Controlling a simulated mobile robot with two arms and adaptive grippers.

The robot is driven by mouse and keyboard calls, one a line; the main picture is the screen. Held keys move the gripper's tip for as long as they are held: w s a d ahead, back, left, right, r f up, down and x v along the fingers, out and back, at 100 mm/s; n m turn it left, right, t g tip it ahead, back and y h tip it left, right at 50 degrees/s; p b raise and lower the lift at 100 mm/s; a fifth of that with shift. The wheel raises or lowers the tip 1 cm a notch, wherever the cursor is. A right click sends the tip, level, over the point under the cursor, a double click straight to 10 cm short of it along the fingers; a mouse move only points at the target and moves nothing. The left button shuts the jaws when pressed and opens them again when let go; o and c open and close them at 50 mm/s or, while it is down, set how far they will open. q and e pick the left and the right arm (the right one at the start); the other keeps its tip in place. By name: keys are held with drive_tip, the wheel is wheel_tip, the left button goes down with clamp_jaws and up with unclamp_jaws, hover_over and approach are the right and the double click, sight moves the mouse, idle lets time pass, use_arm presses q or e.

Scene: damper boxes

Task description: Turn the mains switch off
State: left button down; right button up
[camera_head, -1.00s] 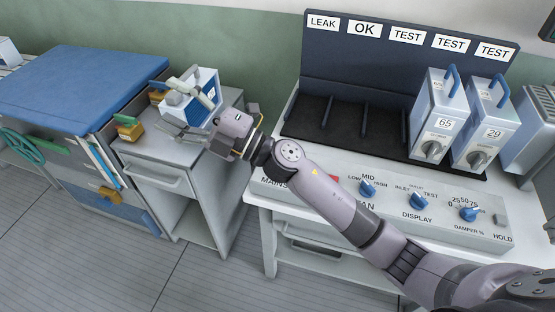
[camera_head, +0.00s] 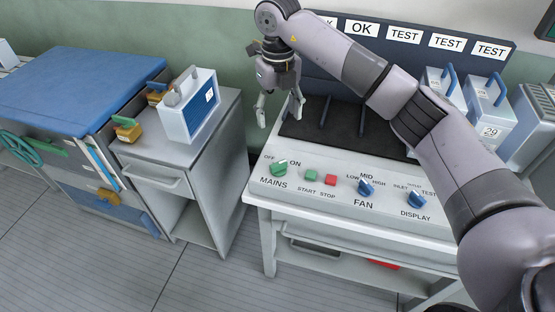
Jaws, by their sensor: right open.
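The mains switch (camera_head: 279,169) is a green knob at the left end of the white bench's front panel. OFF is printed to its upper left and ON to its upper right. The knob is too small to tell surely which label it points at. My right gripper (camera_head: 280,112) is open and empty, fingers pointing down, above the bench's back left corner. It is behind and above the mains switch, apart from it. My left gripper is not in view.
Green start (camera_head: 311,175) and red stop (camera_head: 331,180) buttons sit right of the switch, then blue fan (camera_head: 366,187) and display (camera_head: 417,200) knobs. A damper box (camera_head: 188,118) stands on the grey cabinet at left. Damper boxes (camera_head: 488,121) stand at right, partly behind my arm.

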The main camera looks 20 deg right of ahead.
sight(278, 163)
wheel_tip(278, 163, down, 17)
drive_tip(key=p, duration=0.3)
drive_tip(key=shift+a, duration=0.1)
drive_tip(key=shift+c, duration=0.5)
drive_tip(key=c, duration=1.1)
drive_tip(key=shift+o, duration=0.2)
